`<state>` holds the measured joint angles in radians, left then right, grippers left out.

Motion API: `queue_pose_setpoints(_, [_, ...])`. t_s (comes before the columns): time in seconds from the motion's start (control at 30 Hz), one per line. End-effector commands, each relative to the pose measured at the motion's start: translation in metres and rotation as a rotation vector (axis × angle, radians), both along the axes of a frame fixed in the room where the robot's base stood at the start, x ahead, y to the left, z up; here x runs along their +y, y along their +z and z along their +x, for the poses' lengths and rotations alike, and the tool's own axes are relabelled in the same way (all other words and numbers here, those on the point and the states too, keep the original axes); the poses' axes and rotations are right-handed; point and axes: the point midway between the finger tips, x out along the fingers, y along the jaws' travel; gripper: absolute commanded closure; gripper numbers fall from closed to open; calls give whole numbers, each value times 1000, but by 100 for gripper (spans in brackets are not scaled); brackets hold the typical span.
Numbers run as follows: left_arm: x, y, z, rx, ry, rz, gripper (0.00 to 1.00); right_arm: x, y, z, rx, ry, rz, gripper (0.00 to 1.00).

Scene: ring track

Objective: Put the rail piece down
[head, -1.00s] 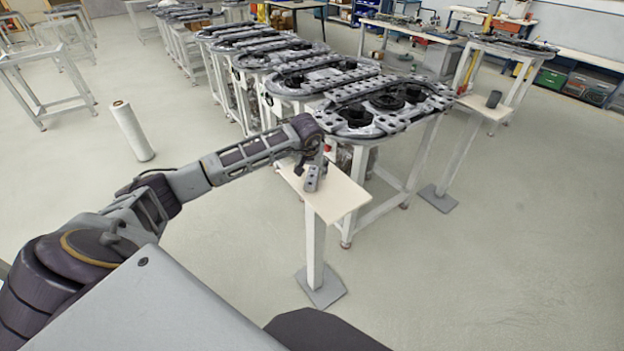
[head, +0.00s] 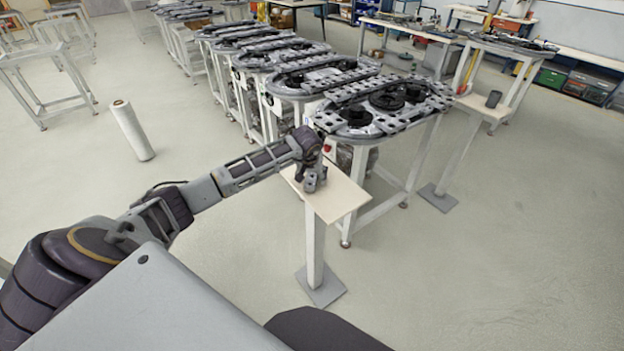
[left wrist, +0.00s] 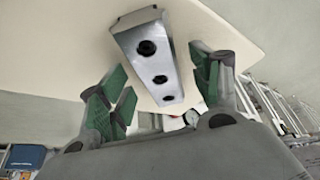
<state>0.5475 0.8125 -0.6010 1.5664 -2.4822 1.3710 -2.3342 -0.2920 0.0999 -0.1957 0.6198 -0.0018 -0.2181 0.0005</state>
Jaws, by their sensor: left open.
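The rail piece is a grey metal block with three dark holes; the left wrist view shows it (left wrist: 150,58) on the pale top of a small stand (head: 342,198). My left gripper (head: 314,178) is low over this stand in the head view and hides most of the piece. In the left wrist view my left gripper (left wrist: 160,88) is open, with one green-padded finger on each side of the piece. Gaps show between the fingers and the piece. My right gripper is in neither view.
A table with a dark ring track (head: 385,105) stands just behind the small stand. A second stand with a grey cup-like object (head: 494,98) is further right. A white roll (head: 131,131) stands on the floor at left. The floor at right is clear.

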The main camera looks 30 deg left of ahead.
Motion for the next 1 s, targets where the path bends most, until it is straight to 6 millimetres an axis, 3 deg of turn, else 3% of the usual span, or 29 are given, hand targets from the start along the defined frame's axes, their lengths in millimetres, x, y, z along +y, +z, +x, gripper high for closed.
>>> queue_pose_setpoints(0.33, [0, 0, 0, 0, 0, 0, 36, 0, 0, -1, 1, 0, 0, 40])
queue_pose_setpoints(0.83, [0, 0, 0, 0, 0, 0, 99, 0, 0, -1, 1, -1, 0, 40])
queue_pose_setpoints(1.0, [0, 2, 1, -5, 0, -1, 100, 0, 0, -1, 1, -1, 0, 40])
